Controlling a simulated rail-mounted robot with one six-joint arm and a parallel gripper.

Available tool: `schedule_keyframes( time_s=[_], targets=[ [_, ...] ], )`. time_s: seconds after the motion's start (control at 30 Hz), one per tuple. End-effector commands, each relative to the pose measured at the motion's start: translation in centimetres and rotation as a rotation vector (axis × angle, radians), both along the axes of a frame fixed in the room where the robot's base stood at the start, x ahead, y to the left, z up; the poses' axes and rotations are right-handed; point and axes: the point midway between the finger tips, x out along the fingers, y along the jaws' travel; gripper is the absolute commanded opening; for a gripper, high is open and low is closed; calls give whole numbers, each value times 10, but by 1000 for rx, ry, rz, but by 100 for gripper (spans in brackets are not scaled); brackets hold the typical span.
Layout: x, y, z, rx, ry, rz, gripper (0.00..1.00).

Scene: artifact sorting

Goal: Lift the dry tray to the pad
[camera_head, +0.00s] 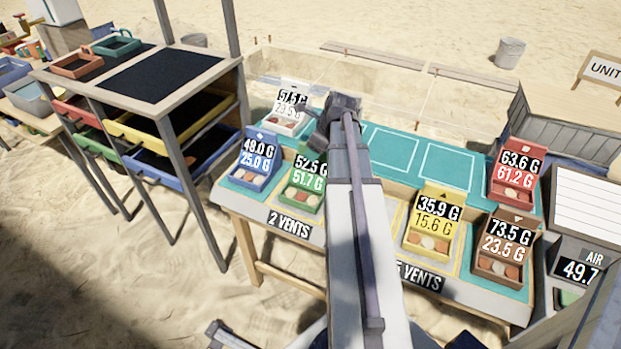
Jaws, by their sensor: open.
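Several small trays with two-line gram displays stand on the long table. They are a white tray (284,126) reading about 57.5 over 23.5, a blue tray (252,174) at 49.0 over 25.0, a green tray (301,198) at 52.5 over 51.7, a yellow tray (428,242), a brown tray (499,268) and a red tray (513,193). I cannot tell which is the dry one. Outlined teal pads (435,163) lie bare behind the middle of the table. My gripper (308,112) is open beside the white tray, partly covering its display; contact is unclear.
A wooden rack (175,85) with coloured drawers stands left of the table. A scale display marked AIR (577,270) reads 49.7 at the right. My arm hides the table's middle. A metal bucket (510,52) stands on the sand behind.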

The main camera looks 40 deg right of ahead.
Motion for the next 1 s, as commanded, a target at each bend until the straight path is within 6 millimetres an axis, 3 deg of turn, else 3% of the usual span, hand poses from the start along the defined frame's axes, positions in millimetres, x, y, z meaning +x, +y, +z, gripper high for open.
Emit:
schedule_keyframes(
  time_s=[0.07, 0.57, 1.0],
  targets=[
    [0, 0, 0, 0, 0, 0, 47],
    [0, 0, 0, 0, 0, 0, 0],
    [0, 0, 0, 0, 0, 0, 0]
  ],
)
